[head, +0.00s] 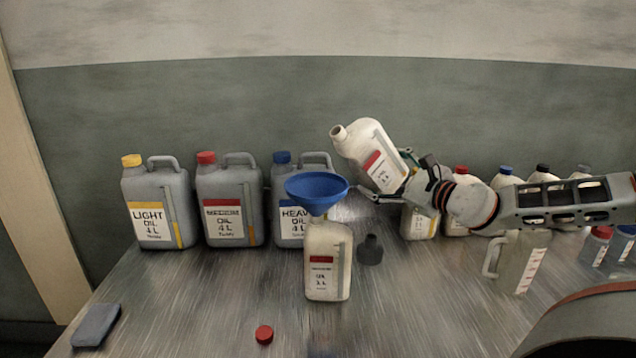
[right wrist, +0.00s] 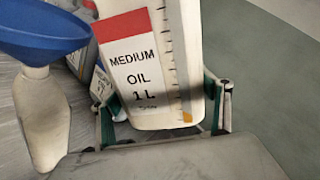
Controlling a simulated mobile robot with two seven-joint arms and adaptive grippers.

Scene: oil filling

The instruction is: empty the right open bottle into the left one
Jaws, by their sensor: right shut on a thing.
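My right gripper (head: 391,187) is shut on a white open bottle (head: 368,150) with a red-banded label. It holds the bottle in the air, tilted with its open neck to the upper left. In the right wrist view the held bottle (right wrist: 150,62) reads "MEDIUM OIL 1 L", with a little amber at the bottom of its level strip. The left bottle (head: 328,262) stands upright on the table, with a blue funnel (head: 317,190) in its neck. The held bottle's mouth is above and slightly right of the funnel. The funnel also shows in the right wrist view (right wrist: 40,32). My left gripper is not in view.
Grey canisters of light (head: 155,205), medium (head: 229,205) and heavy oil (head: 290,220) stand behind. A red cap (head: 264,334), a grey block (head: 96,325) and a dark stopper-like piece (head: 370,249) lie on the table. A measuring jug (head: 522,262) and several small bottles are at right.

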